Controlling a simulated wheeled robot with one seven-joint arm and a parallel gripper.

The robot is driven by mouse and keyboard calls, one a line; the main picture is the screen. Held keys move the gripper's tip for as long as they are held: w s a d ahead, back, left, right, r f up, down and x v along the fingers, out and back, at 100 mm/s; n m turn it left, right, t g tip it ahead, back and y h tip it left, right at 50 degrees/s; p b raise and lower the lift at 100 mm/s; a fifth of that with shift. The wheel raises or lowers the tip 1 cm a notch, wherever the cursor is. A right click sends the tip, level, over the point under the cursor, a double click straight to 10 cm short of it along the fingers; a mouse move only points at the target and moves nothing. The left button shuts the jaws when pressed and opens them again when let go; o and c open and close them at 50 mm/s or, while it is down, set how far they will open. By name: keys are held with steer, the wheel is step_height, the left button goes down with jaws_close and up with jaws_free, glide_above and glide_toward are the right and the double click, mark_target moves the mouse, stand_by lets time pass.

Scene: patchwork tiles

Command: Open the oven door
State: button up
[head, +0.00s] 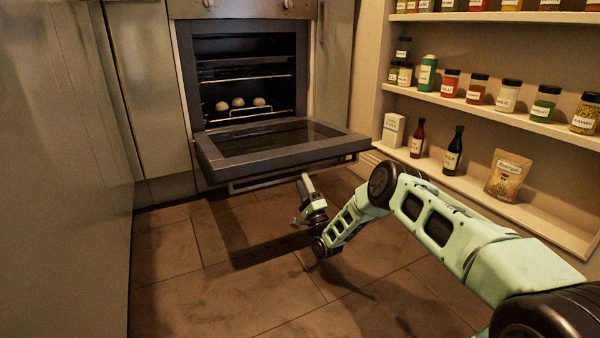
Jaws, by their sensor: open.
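The oven (186,80) stands against the back wall, built in between cabinets. Its door (222,161) is folded down and lies about level, with the dark glass facing up. The cavity is in plain view, with racks and several pale round items (238,103) on a lower rack. My gripper (303,197) is open and empty, in front of the door and a little below its front edge. I cannot tell whether a fingertip touches the door.
Shelves (480,119) with jars and bottles line the right wall. A dark bottle (453,150) and a paper pouch (508,176) stand on the lowest shelf. A tall smooth panel (65,170) closes the left side. The tiled floor (220,285) before the oven is clear.

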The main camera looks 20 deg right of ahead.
steer(key=p+v, duration=0.3)
steer(key=v, duration=0.5)
steer(key=shift+f, duration=0.1)
steer(key=shift+s, duration=0.15)
